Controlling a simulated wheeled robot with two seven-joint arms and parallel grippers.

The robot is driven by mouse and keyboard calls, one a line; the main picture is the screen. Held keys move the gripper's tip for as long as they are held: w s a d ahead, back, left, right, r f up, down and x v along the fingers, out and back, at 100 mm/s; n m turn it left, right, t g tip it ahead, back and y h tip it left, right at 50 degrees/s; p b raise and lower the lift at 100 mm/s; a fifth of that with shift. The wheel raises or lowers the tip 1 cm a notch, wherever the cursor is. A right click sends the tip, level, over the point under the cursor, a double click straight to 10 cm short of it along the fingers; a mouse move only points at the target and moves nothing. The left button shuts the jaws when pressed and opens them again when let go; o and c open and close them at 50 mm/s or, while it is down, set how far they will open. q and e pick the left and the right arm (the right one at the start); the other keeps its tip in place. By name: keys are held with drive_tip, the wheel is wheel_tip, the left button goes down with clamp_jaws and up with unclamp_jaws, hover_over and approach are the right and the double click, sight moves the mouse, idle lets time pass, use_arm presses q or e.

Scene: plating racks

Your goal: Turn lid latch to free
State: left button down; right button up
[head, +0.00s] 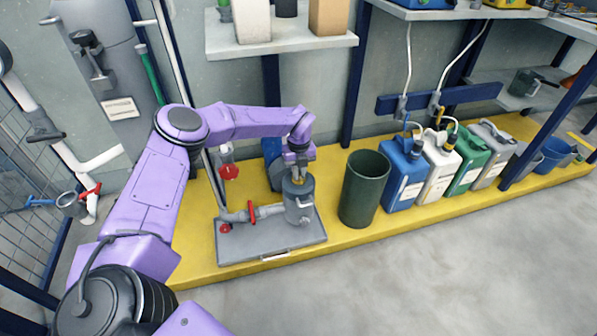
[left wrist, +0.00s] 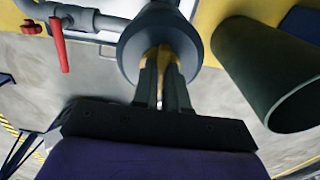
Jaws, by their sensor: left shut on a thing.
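A grey cylindrical housing (head: 299,205) stands on a grey base plate (head: 250,243) on the yellow platform. In the left wrist view its round dark grey lid (left wrist: 130,50) is seen from above. My left gripper (head: 297,172) points down at the top of the housing. In the left wrist view the left gripper (left wrist: 162,72) is shut on a yellow-brown latch at the middle of the lid. The fingers hide most of the latch, so I cannot tell which way it is turned. My right gripper is in neither view.
A dark green open bin (head: 364,188) stands just right of the housing. A pipe with a red valve handle (head: 252,214) joins the housing on the left. Blue, white, green and grey canisters (head: 405,173) stand farther right. A shelf (head: 280,38) hangs above.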

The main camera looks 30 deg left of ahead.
use_arm(q)
drive_tip(key=c, duration=1.2)
unclamp_jaws()
drive_tip(key=shift+o, duration=0.2)
wheel_tip(320, 180, up, 11)
drive_tip(key=p, duration=0.3)
drive_tip(key=shift+f, duration=0.2)
